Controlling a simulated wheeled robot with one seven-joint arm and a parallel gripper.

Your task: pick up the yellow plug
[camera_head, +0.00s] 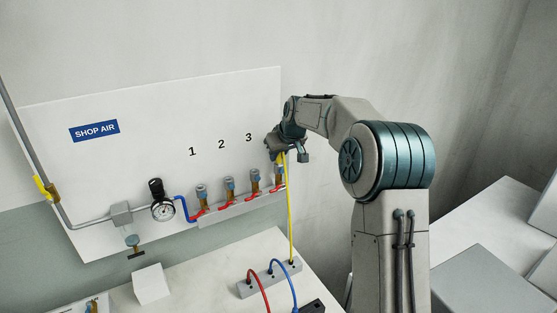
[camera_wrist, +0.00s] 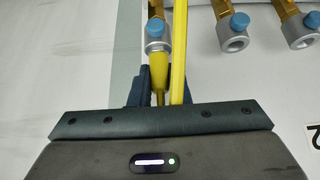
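The yellow plug (camera_wrist: 159,73) is in line with the rightmost coupler (camera_head: 279,172), its tip at the coupler's mouth. That coupler also shows in the wrist view (camera_wrist: 157,30). I cannot tell whether the tip is inside. A yellow hose (camera_head: 290,210) bends over from the plug and runs down to the table; in the wrist view it (camera_wrist: 179,50) passes in front of my right-hand finger. My gripper (camera_wrist: 159,92) has its dark fingers close on either side of the plug and looks shut on it. The contact is partly hidden. In the head view my gripper (camera_head: 287,149) is just above the coupler.
Several couplers with red levers (camera_head: 228,190) line the grey manifold, left of the plug. The white panel (camera_head: 160,125) stands close behind. A grey block (camera_head: 270,279) on the table holds red and blue hoses. A gauge (camera_head: 163,211) and white cube (camera_head: 151,284) are further left.

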